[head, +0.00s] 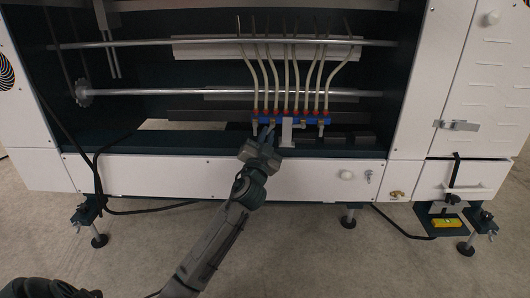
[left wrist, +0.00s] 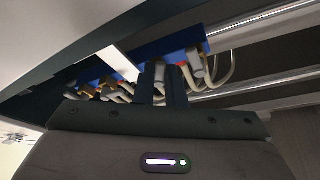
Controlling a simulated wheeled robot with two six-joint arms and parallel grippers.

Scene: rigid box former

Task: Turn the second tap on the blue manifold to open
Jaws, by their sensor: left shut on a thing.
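The blue manifold (head: 308,121) is mounted low inside the machine's opening, with several taps hanging below it and red fittings on top. In the left wrist view the manifold (left wrist: 178,44) runs above my fingers. My left gripper (head: 267,132) is at the manifold's left end in the head view. In the left wrist view its two fingers (left wrist: 164,80) are shut on a pale tap (left wrist: 160,70), which seems to be the second from that end. One tap (left wrist: 195,66) shows beyond the fingers. The fingers partly hide the held tap, so its handle angle is unclear. My right gripper is out of view.
Several pale hoses (head: 287,80) rise from the manifold past a metal rod (head: 190,93). A white bracket (head: 287,132) stands just right of my gripper. The white front panel (head: 310,172) lies below. The floor in front is mostly clear.

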